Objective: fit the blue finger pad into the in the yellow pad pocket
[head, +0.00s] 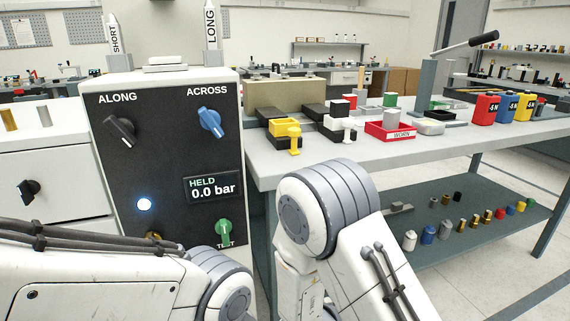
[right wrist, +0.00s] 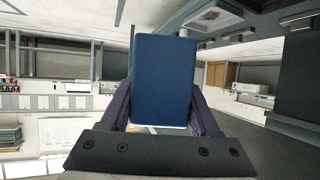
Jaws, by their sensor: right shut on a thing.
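The blue finger pad (right wrist: 163,72) fills the middle of the right wrist view, a flat dark blue block. My right gripper (right wrist: 163,100) is shut on it, with a dark finger along each side. The yellow pad pocket (head: 285,127) shows in the head view on a dark fixture near the bench's front edge, with a yellow knob in front. In the head view both my arms show, but neither gripper does. My left gripper is out of view. The right wrist view does not show the pocket.
A control panel (head: 170,165) with knobs stands left of the bench (head: 400,155), its display reading HELD 0.0 bar. A red tray (head: 390,132) and coloured weights (head: 508,107) stand further right.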

